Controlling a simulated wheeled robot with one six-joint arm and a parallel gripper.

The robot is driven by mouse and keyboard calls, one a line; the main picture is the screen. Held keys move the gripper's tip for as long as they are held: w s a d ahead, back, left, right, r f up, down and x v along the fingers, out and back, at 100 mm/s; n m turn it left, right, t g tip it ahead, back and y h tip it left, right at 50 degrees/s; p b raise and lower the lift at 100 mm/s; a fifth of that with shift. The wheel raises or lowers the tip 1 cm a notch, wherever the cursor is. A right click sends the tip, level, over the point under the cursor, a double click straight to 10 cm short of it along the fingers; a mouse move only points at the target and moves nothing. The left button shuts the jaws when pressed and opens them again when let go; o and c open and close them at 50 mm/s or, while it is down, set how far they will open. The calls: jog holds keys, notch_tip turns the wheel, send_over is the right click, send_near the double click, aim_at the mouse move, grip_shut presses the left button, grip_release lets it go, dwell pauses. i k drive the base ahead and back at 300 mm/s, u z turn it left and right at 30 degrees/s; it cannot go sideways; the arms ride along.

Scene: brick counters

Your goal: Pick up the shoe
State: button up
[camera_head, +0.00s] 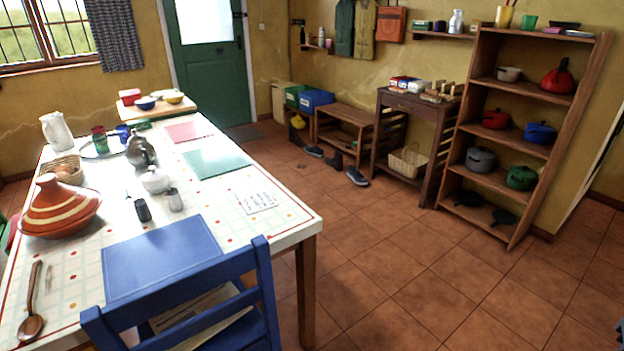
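A dark shoe with a pale sole (357,176) lies on the tiled floor in front of the small dark wooden stand. A second dark shoe (314,151) lies farther left, near the low wooden bench. Another dark item, perhaps a shoe or boot (335,160), sits between them by the bench; it is too small to tell.
A long table (255,236) with dishes fills the left, with a blue chair (190,306) at its near end. A leaning shelf (527,174) with pots stands right. The wooden stand (420,108) holds a basket. Open tiled floor (400,255) lies between table and shelf.

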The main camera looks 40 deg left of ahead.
aim_at(352, 173)
jog(key=u, duration=0.95)
jog(key=i, duration=4.15)
jog(key=u, duration=1.75)
jog(key=i, duration=2.3)
jog(key=z, duration=0.4)
